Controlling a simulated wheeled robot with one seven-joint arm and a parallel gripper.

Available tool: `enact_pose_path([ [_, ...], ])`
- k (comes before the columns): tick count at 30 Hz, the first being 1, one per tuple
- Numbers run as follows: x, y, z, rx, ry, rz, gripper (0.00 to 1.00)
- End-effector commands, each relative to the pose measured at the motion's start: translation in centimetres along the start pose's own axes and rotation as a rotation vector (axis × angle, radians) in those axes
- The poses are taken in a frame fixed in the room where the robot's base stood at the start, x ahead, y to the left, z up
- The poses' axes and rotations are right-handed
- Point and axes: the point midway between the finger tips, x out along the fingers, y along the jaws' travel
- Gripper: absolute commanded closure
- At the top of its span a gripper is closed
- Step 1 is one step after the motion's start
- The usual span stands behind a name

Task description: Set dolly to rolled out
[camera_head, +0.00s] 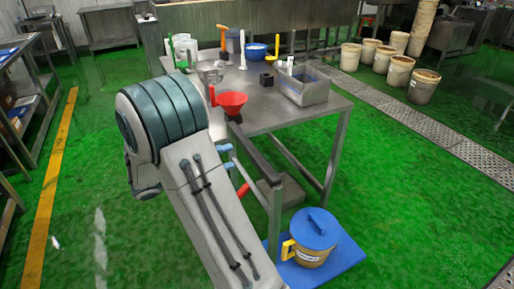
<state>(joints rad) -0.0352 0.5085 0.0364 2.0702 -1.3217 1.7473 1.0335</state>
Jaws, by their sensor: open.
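A yellow handle (287,249) sticks out on the drum's left side. The platform's left part is hidden by the table leg and my arm, so I cannot tell how far it reaches under the table. My arm crosses the middle of the view, in front of the table's left side. My gripper does not show.
Shelving (30,100) stands at the left. Several tan buckets (398,72) stand at the back right. Green floor right of the platform is clear.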

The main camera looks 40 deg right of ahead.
Motion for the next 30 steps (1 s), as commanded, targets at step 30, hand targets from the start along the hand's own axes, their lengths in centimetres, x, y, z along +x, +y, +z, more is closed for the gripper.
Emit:
enact_pose_path([
  [30, 10.1, 0.0, 0.1, -0.001, 0.000, -0.002, 0.78],
])
